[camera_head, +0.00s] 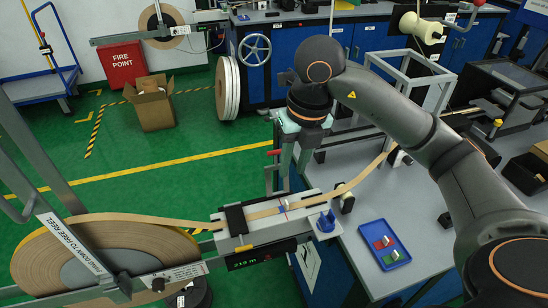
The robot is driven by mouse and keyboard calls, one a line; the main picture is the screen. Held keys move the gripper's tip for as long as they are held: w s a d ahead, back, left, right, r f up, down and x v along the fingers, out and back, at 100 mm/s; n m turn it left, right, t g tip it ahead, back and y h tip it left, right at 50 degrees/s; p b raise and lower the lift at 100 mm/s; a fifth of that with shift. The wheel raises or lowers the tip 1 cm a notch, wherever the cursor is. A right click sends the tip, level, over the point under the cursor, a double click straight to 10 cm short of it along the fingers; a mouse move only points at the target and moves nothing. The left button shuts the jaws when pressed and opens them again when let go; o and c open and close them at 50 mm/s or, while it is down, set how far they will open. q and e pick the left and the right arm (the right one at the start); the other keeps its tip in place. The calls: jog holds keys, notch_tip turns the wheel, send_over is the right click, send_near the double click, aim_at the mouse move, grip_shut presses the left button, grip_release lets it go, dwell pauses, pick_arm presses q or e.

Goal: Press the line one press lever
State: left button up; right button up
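I cannot tell for sure which part is the line one press lever. A small red-tipped handle (274,152) sticks out left of a grey upright beside the splice unit. Another red-tipped handle (478,3) shows at the top right, by the white spool. My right gripper (303,142) points down under the dark wrist, just right of the nearer red-tipped handle. Its fingers blend with the grey parts there, so I cannot tell whether they are open or touch anything. My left gripper is not in view.
A tan tape reel (60,250) feeds tape through the splice unit (265,222) at the bench's left edge. A blue tray (384,244) with red and green pieces lies on the bench (345,190). A grey frame (410,68) stands behind my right arm. Green floor is open at left.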

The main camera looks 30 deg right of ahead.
jog(key=shift+w+r+n, duration=0.1)
jog(key=shift+w+n, duration=0.05)
jog(key=shift+n, duration=0.25)
jog(key=c, duration=0.3)
jog(key=shift+w+r+n, duration=0.15)
jog(key=shift+w+n, duration=0.05)
jog(key=shift+n, duration=0.4)
grip_shut()
jog(key=w+r+n+t, duration=0.1)
jog(key=w+r+n, duration=0.3)
jog(key=n, duration=1.3)
jog(key=w+d+r+n+t+h+p, duration=0.1)
jog(key=w+r+n, duration=0.3)
jog(key=n, duration=1.3)
jog(key=shift+w+h+p, duration=0.3)
jog(key=shift+w, duration=0.05)
